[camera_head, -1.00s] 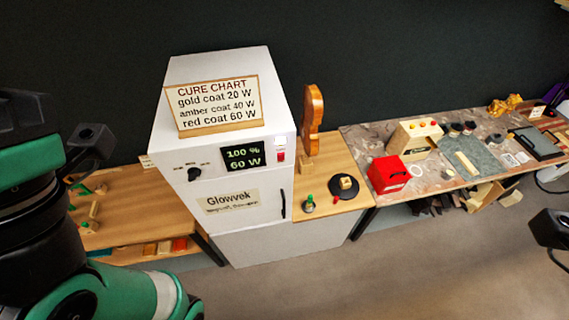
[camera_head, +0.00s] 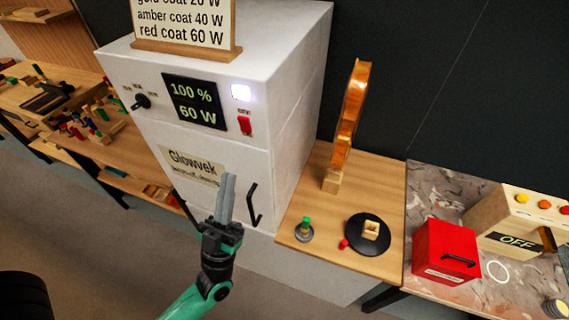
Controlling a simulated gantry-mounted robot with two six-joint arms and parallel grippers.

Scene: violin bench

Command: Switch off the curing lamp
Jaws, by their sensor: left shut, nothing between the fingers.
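The curing lamp is a white cabinet (camera_head: 285,110) labelled Glowvek. Its display (camera_head: 194,101) reads 100 % and 60 W. A white indicator light (camera_head: 241,92) glows above a red switch (camera_head: 246,125) on the right of the front panel. A black knob (camera_head: 141,101) is left of the display. My left gripper (camera_head: 227,183) is shut and empty, pointing up in front of the cabinet door, below the red switch and left of the black door handle (camera_head: 253,205). It appears apart from the switch. My right gripper is not in view.
A cure chart (camera_head: 182,22) stands on the cabinet. To the right, a wooden bench (camera_head: 303,242) holds a violin body (camera_head: 354,105), a black disc (camera_head: 360,245) and a small green-topped item (camera_head: 305,228). A red box (camera_head: 437,250) is further right. Cluttered benches stand left.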

